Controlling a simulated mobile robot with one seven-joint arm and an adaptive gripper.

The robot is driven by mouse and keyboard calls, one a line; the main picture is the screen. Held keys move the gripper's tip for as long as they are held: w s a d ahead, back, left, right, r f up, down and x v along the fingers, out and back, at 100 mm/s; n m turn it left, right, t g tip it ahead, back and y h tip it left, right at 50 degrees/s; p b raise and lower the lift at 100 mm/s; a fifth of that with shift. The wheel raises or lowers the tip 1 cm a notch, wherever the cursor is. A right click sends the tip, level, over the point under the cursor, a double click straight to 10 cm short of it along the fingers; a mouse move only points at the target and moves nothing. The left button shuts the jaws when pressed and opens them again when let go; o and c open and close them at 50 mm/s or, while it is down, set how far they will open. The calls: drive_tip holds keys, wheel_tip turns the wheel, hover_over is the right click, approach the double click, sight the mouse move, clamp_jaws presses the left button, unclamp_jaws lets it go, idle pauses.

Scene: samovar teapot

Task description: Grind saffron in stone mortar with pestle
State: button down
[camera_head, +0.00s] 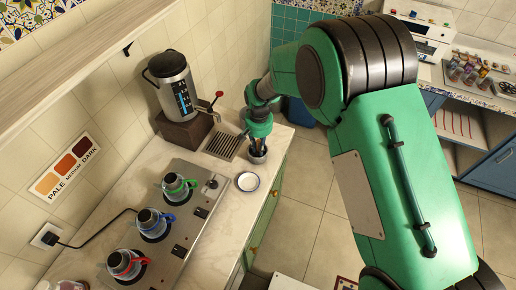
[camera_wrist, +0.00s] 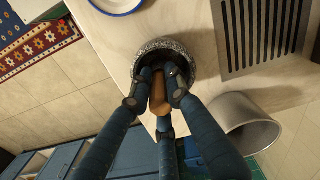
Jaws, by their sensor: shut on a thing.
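The stone mortar (camera_head: 257,157) stands near the counter's right edge in the head view. Its speckled grey rim (camera_wrist: 166,44) shows in the wrist view. My gripper (camera_head: 257,142) points down into the mortar's mouth. In the wrist view, my dark-blue fingers (camera_wrist: 163,84) are shut on the brown pestle (camera_wrist: 158,99). The pestle's lower end is hidden, so I cannot tell whether it touches the bottom. I cannot make out saffron in the mortar; the fingers cover much of its inside.
A white, blue-rimmed saucer (camera_head: 248,181) lies beside the mortar. A drip grate (camera_head: 222,145) and a large metal samovar (camera_head: 172,84) are behind. A stove (camera_head: 165,220) holds three small teapots. A grey open cylinder (camera_wrist: 245,118) shows near the mortar.

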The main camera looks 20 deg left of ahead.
drive_tip(key=shift+w, duration=0.65)
drive_tip(key=shift+r, duration=0.1)
drive_tip(key=shift+a, duration=0.15)
drive_tip(key=shift+s+a, duration=0.5)
drive_tip(key=shift+a, duration=0.2)
drive_tip(key=shift+s+d, duration=0.1)
drive_tip(key=shift+s+d, duration=0.4)
drive_tip(key=shift+d, duration=0.35)
drive_tip(key=shift+w, duration=0.15)
drive_tip(key=shift+w, duration=0.85)
